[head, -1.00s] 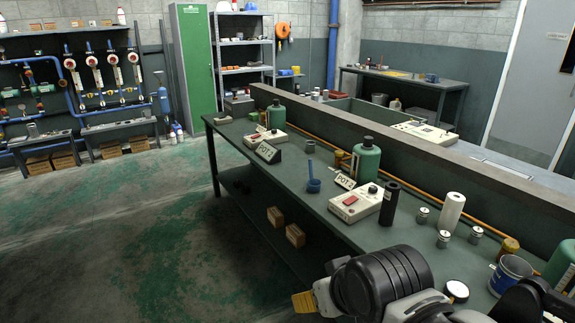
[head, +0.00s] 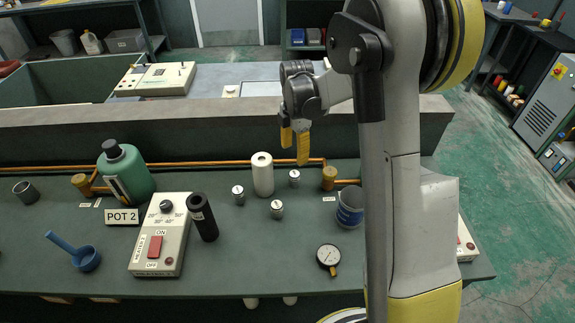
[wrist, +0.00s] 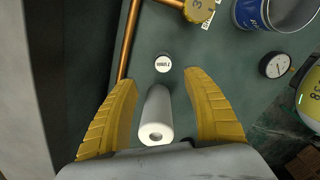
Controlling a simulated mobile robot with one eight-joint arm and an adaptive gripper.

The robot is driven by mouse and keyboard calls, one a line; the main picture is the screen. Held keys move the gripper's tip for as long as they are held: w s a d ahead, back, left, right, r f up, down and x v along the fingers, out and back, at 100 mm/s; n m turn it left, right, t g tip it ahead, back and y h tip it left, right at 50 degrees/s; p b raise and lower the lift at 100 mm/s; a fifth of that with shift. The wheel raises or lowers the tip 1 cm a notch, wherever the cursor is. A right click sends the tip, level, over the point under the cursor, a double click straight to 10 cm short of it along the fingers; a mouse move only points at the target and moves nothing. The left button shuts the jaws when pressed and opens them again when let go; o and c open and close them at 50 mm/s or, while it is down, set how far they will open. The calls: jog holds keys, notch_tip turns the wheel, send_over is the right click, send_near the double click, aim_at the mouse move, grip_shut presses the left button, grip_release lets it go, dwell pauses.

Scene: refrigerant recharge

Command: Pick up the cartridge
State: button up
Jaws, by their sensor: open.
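A white cylinder (head: 262,174) with a hole in its top stands upright on the green bench; it looks like the cartridge, though no label on it can be read. My gripper (head: 294,142) is open and empty, in the air above the bench's back edge. In the wrist view the white cylinder (wrist: 157,115) shows between the spread yellow fingers (wrist: 163,84), below them and not visibly gripped.
Several small metal canisters (head: 277,209) stand around the white cylinder. A copper pipe (head: 210,163) runs behind it along the low wall. A blue cup (head: 349,207), gauge (head: 328,258), heater box (head: 162,234) and green bottle (head: 126,174) are nearby. The bench's front middle is clear.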

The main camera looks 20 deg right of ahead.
aim_at(295, 174)
jog(key=shift+w+d+f, duration=0.1)
jog(key=shift+f, duration=0.35)
jog(key=shift+n, duration=0.3)
jog(key=f+b, duration=0.1)
jog(key=f, duration=0.2)
jog(key=f+b, duration=0.2)
jog(key=f, duration=0.2)
jog(key=f+b, duration=0.1)
jog(key=f, duration=0.3)
jog(key=shift+s, duration=0.3)
jog(key=shift+r, duration=0.1)
jog(key=shift+c, duration=0.5)
grip_shut()
